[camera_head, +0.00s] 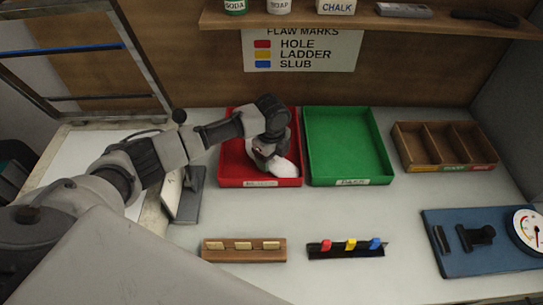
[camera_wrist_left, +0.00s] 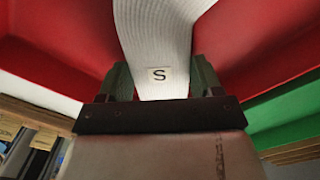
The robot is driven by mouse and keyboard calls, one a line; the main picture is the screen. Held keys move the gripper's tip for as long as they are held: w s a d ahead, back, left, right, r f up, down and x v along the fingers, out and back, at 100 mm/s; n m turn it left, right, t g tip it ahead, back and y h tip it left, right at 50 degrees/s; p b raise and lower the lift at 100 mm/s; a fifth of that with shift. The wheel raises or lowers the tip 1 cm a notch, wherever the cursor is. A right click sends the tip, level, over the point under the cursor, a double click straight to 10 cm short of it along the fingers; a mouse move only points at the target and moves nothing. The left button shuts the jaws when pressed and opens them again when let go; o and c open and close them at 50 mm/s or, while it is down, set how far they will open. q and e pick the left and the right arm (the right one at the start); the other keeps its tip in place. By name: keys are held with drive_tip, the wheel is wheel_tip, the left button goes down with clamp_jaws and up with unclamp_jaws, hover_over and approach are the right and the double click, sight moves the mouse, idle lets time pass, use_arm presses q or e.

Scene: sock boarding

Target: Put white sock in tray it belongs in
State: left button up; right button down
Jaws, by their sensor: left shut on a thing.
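The white sock (camera_head: 284,170) is in my left gripper (camera_head: 265,157), inside or just above the red tray (camera_head: 231,166). In the left wrist view the sock (camera_wrist_left: 158,45) is ribbed and has a small tag marked "S"; it sits between the two fingers of the gripper (camera_wrist_left: 163,82). The red tray's walls (camera_wrist_left: 55,62) show behind it. Whether the sock touches the tray floor cannot be told. The green tray (camera_head: 345,140) beside it is empty, with a label on its front. The red tray's label is too small to read. My right gripper is not in view.
A wooden divided box (camera_head: 445,145) stands right of the green tray. In front are a wooden holder (camera_head: 244,250) and a rack of red, yellow and blue markers (camera_head: 347,248). A blue board with a dial (camera_head: 475,243) lies at right. A shelf (camera_head: 370,20) overhangs the back.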

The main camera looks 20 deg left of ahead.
use_arm(q)
drive_tip(key=shift+f, duration=0.25)
drive_tip(key=o, duration=0.9)
drive_tip(key=shift+f, duration=0.15)
wheel_tip(320, 180, up, 12)
drive_tip(key=shift+r, duration=0.2)
